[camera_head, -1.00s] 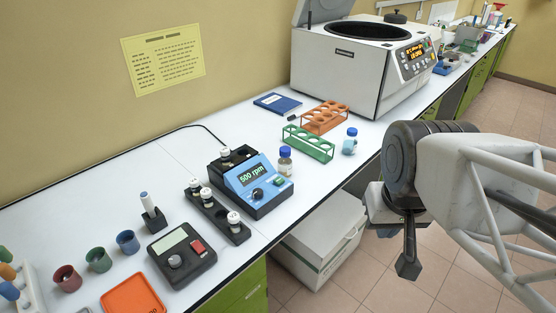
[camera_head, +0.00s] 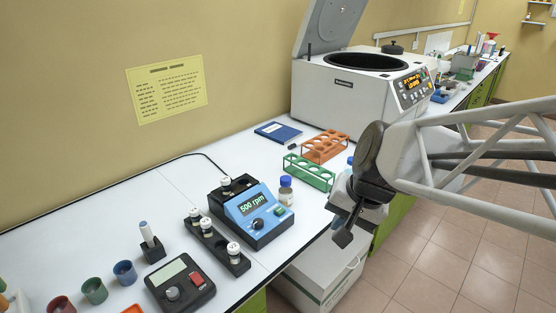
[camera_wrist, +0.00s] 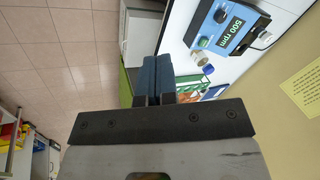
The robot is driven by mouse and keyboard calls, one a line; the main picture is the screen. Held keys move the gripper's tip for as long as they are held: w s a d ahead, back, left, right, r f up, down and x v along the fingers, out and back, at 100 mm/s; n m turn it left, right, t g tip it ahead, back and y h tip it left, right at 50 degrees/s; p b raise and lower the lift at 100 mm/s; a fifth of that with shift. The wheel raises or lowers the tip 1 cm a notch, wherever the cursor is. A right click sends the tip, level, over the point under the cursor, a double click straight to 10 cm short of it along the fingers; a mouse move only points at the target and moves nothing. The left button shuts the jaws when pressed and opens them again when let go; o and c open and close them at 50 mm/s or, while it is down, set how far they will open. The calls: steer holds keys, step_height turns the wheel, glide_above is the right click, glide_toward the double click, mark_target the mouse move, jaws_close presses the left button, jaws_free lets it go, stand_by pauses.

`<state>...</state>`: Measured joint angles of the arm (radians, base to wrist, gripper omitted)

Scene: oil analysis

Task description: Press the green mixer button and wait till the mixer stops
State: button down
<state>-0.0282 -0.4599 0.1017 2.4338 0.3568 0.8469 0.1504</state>
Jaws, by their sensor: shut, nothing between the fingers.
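The blue mixer (camera_head: 257,206) stands on the white bench with "500 rpm" on its display. Its green button (camera_head: 280,211) is on the right of the front panel, beside a dark knob (camera_head: 258,225). The mixer also shows in the wrist view (camera_wrist: 228,30), with the green button (camera_wrist: 203,42) near its lower edge. A vial with a white cap sits in the mixer's dark rear holder (camera_head: 230,187). My gripper (camera_head: 343,238) is shut and empty, to the right of the mixer, apart from it and by the bench's front edge. Its closed fingers also show in the wrist view (camera_wrist: 157,78).
A blue-capped bottle (camera_head: 286,190) stands close to the mixer's right side. Green (camera_head: 309,172) and orange (camera_head: 325,147) racks and a large centrifuge (camera_head: 350,95) lie behind. A black vial rack (camera_head: 218,246) and a scale (camera_head: 180,284) are at the front left.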

steer(key=w+a+f+m+t+y, duration=0.1)
steer(key=w+a+m+y, duration=0.2)
steer(key=w, duration=0.4)
steer(key=w+a+f+m, duration=0.1)
steer(key=w+a+m, duration=0.25)
steer(key=w, duration=0.35)
steer(key=m+t+y, duration=0.1)
steer(key=m+y, duration=0.1)
steer(key=m, duration=0.4)
glide_above(279, 210)
steer(key=shift+n, duration=0.25)
step_height(279, 210, down, 5)
steer(key=shift+s+r, duration=0.1)
steer(key=shift+f, duration=0.2)
steer(key=shift+h, duration=0.3)
steer(key=shift+f, duration=4.25)
steer(key=shift+f, duration=0.9)
steer(key=shift+r, duration=0.85)
